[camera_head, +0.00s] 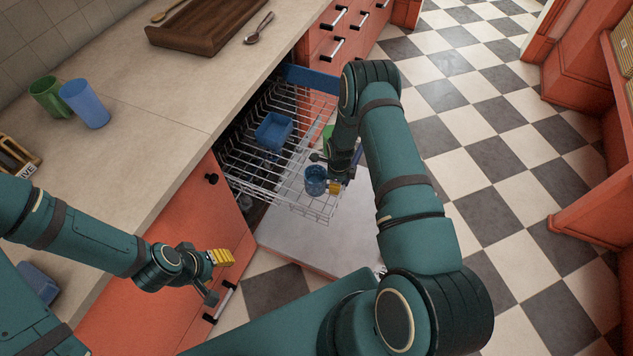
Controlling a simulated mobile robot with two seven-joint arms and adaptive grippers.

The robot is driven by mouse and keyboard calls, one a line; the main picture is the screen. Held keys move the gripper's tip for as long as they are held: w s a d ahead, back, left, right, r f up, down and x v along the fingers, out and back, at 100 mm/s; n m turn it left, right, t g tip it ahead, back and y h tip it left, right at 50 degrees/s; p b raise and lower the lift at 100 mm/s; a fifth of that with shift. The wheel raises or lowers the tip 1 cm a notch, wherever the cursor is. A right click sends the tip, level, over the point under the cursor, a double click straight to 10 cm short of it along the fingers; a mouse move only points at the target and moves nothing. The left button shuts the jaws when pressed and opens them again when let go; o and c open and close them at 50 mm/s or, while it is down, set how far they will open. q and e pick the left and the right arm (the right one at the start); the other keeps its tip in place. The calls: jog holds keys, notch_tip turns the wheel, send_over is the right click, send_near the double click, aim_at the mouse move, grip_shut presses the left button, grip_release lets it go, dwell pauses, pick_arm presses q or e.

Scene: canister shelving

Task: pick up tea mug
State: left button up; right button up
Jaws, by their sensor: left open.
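A dark blue mug (315,183) is at the front of the pulled-out dishwasher rack (262,185). My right gripper (333,183) is right beside it; the view does not show whether its fingers hold the mug. A green mug (46,97) and a lighter blue mug (86,105) stand on the counter at the upper left. I cannot tell which one is the tea mug. My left gripper (217,277) is open and empty, in front of the orange cabinet front, away from all the mugs.
A blue square container (274,131) sits in the rack. A green item (328,133) is partly hidden behind my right arm. The open dishwasher door (310,240) lies below the rack. A wooden tray (205,28) and spoon (259,28) lie on the counter (160,120). Checkered floor is clear at right.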

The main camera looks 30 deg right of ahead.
jog(key=shift+f, duration=0.25)
grip_shut()
jog(key=shift+r, duration=0.1)
